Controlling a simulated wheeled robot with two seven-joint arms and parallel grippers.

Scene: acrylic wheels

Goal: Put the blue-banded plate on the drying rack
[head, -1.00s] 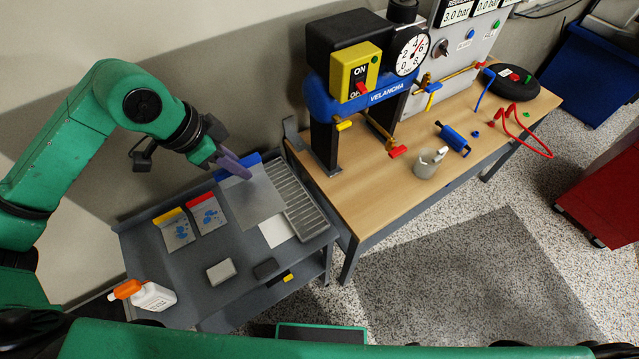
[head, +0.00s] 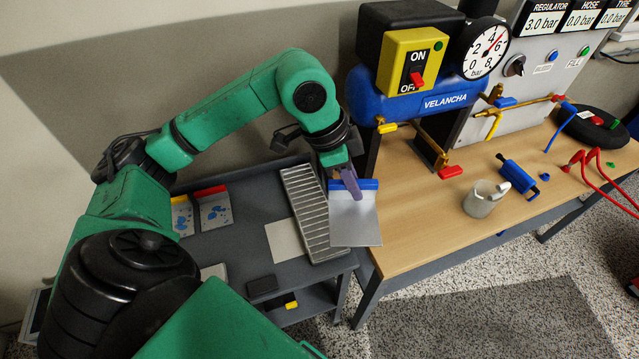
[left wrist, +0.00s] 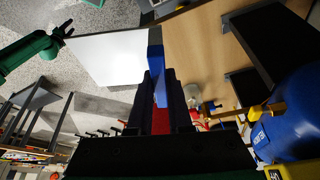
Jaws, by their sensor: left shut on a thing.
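The blue-banded plate is a flat grey square (head: 355,222) with a blue strip along its upper edge. My left gripper (head: 350,188) is shut on the plate at the blue strip. The plate appears just right of the drying rack, over the border between the cart and the wooden bench; its height is hard to tell. In the left wrist view, the plate (left wrist: 110,57) extends from the jaws, pale and seen from the other side. The drying rack (head: 312,215) is a ribbed light-grey tray on the cart.
Two plates, one yellow-banded (head: 181,217) and one red-banded (head: 215,212), lie on the grey cart (head: 250,243). A pale sheet (head: 284,240) lies left of the rack. The blue compressor (head: 425,103) and a grey cup (head: 482,200) stand on the bench (head: 420,225).

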